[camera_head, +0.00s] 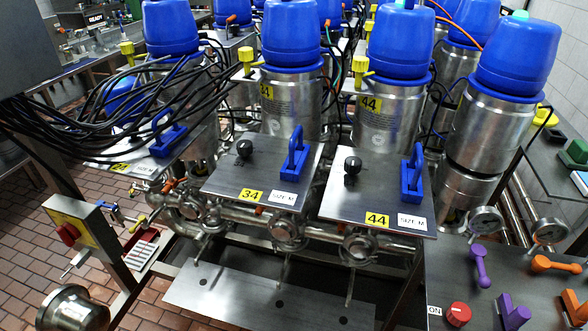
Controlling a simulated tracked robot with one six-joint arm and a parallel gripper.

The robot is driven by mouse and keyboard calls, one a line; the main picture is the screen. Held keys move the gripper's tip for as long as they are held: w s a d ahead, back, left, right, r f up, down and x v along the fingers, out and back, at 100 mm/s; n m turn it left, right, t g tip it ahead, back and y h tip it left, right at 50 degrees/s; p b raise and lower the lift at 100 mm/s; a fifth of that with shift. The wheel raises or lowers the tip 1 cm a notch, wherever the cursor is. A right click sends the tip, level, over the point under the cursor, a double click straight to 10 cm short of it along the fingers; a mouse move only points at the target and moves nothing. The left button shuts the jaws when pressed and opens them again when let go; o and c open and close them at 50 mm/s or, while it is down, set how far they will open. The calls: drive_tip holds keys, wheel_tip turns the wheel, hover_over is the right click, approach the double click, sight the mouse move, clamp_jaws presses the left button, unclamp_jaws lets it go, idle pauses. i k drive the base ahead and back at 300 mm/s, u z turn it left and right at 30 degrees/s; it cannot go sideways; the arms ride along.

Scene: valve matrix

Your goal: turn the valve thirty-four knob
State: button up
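The valve thirty-four knob (244,148) is a small black round knob on the upper left of a grey metal plate (235,173). The plate carries a yellow label "34" (252,196) and a white label "SIZE M" (283,198) at its front edge. A blue handle (295,154) stands on the same plate, right of the knob and apart from it. The knob is in plain view with nothing over it. Its turn angle cannot be read. My gripper is not in view.
Plate 44 (385,200) to the right has a similar black knob (352,166) and blue handle (412,177). Plate 24 (150,158) lies left under black cables (100,105). Blue-topped steel valves (291,100) stand behind. A panel with coloured handles (500,290) fills the lower right.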

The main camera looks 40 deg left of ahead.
sight(244, 147)
drive_tip(key=u, duration=1.9)
